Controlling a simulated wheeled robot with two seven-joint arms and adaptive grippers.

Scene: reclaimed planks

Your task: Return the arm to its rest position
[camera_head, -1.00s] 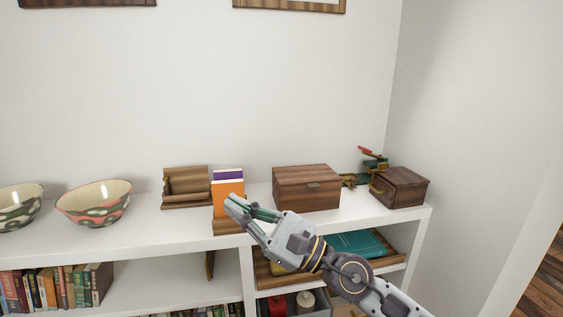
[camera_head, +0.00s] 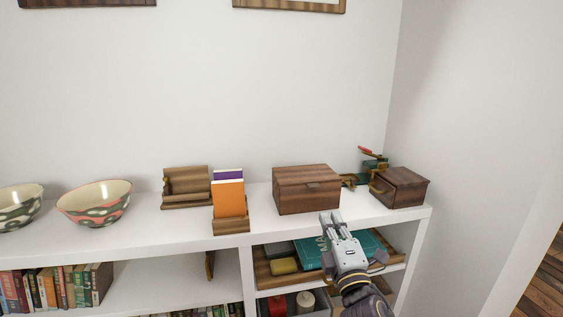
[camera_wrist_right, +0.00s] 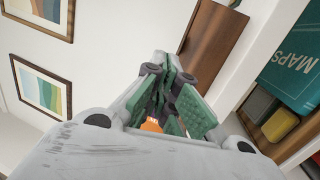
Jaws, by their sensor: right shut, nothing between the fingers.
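My right gripper (camera_head: 328,218) is in front of the shelf unit's right part, just below the front of a closed brown wooden box (camera_head: 306,190). Its fingers are shut with nothing between them. In the right wrist view the green-padded fingers (camera_wrist_right: 172,95) meet, and a bit of orange shows behind them. My right arm comes in from the bottom of the head view and hides part of the lower compartments. My left gripper is not in view.
The white shelf top (camera_head: 150,232) carries patterned bowls (camera_head: 95,203), a wooden holder with orange and purple cards (camera_head: 229,198), and a small wooden chest (camera_head: 398,187). Below, a wooden tray holds a teal book (camera_head: 310,255) and a yellow block (camera_head: 284,266). A wall stands at right.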

